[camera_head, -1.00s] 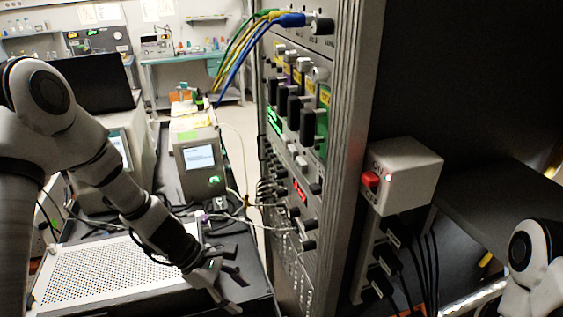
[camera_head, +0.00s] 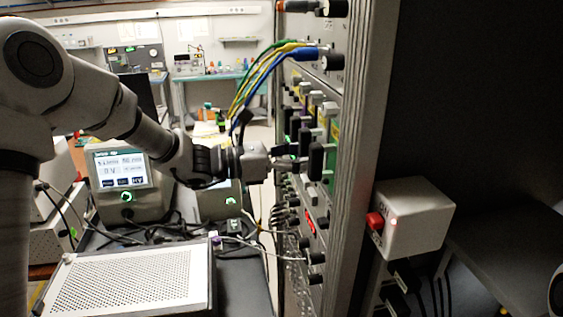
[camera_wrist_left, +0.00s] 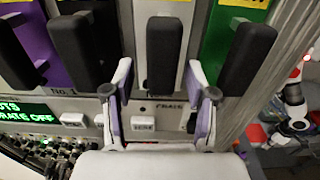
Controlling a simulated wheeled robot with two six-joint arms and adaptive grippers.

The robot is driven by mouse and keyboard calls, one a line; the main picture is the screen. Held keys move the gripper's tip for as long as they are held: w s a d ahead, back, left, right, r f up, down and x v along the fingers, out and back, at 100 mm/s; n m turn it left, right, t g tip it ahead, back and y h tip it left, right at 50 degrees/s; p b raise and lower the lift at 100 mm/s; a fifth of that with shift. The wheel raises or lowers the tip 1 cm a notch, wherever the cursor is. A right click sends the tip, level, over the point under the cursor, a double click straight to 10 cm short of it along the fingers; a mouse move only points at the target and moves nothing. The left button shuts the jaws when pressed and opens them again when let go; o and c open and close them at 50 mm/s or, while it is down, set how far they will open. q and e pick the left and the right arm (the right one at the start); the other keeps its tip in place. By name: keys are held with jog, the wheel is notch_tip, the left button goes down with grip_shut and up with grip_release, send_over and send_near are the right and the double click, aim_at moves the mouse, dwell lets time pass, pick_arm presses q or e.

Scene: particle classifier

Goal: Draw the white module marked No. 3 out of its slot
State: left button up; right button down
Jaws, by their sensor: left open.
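In the left wrist view a white-grey module with a black upright handle (camera_wrist_left: 165,50) is in the middle, seated in the rack. No "No. 3" mark is legible. My left gripper (camera_wrist_left: 158,75) is open, one finger on each side of this handle's lower part in the picture. I cannot tell whether the fingers touch it. In the head view my left gripper (camera_head: 288,162) is at the rack's row of black handles, and its fingertips are partly hidden among them. My right gripper is out of view.
A green module (camera_wrist_left: 220,35) with a black handle stands close on the right, and a purple module (camera_wrist_left: 35,45) on the left, above "No. 1". Coloured cables (camera_head: 262,75) hang above the arm. A box with a red button (camera_head: 418,218) is right of the rack.

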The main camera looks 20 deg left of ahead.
pick_arm(q)
jog(key=shift+w+d, duration=0.15)
jog(key=shift+d, duration=0.2)
jog(key=shift+a, duration=0.15)
jog(key=shift+s+a, duration=0.15)
jog(key=shift+s, duration=0.05)
jog(key=shift+c, duration=1.4)
jog(key=shift+r, duration=0.1)
grip_shut()
jog(key=shift+a, duration=0.15)
